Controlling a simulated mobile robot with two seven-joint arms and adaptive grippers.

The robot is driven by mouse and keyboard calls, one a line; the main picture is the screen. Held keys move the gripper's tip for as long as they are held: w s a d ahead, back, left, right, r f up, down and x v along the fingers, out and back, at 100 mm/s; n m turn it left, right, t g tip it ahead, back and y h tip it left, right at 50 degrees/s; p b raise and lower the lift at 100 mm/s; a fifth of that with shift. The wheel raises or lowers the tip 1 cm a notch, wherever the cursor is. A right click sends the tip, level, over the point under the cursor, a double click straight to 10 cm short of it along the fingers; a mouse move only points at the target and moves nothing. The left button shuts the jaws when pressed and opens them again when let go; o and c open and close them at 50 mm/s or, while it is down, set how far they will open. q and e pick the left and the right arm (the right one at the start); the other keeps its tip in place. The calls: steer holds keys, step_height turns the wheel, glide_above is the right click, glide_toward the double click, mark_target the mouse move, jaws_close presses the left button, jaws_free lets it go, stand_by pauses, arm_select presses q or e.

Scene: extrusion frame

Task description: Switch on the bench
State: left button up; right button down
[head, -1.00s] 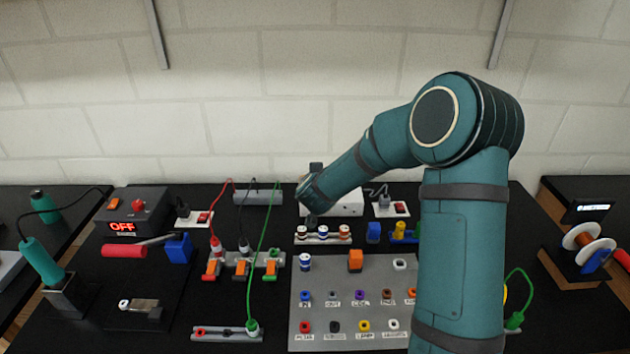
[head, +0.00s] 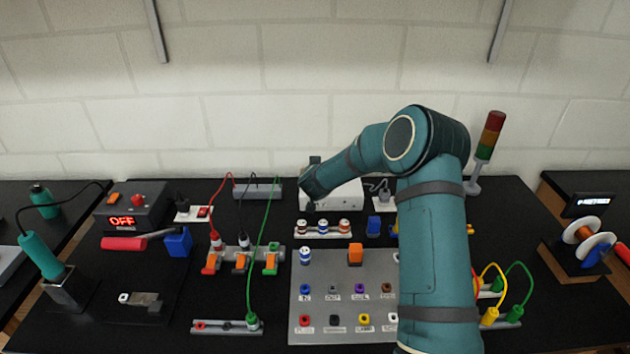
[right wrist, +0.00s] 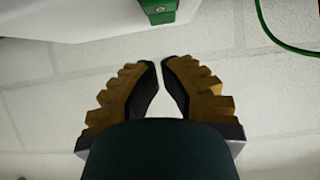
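A dark control box (head: 135,206) at the back left carries a red lit "OFF" display (head: 121,221), an orange switch (head: 114,199) and a red button (head: 138,199). Small red rocker switches sit on white plates; the left one (head: 203,211) is clear, the right plate (head: 384,203) is partly behind my arm. My right gripper (head: 309,205) is beside the white box (head: 340,195) at the back middle, its fingers barely visible there. In the right wrist view its fingertips (right wrist: 161,60) nearly meet with nothing between them. A green part (right wrist: 165,14) lies beyond them. My left gripper is out of view.
A grey panel (head: 335,270) with labelled sockets fills the middle. Red, dark and green cables stand upright at the orange and green clamps (head: 240,261). A signal tower (head: 488,140) stands at the back right. A wire spool (head: 587,240) sits far right.

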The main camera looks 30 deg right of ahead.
steer(key=shift+w+d+f, duration=0.1)
steer(key=shift+w+f, duration=0.05)
steer(key=shift+f, duration=0.55)
steer(key=shift+w+d+f, duration=0.1)
steer(key=shift+w+f, duration=0.05)
steer(key=shift+f, duration=0.55)
steer(key=g+p, duration=0.1)
steer(key=p, duration=0.3)
steer(key=shift+w+d+f+y, duration=0.1)
steer(key=shift+w+y, duration=0.1)
steer(key=shift+y, duration=0.1)
steer(key=shift+w+f+p, duration=0.1)
steer(key=shift+f+p, duration=0.05)
steer(key=shift+p, duration=0.3)
steer(key=shift+f, duration=0.2)
steer(key=shift+s+b, duration=0.2)
steer(key=shift+b, duration=0.1)
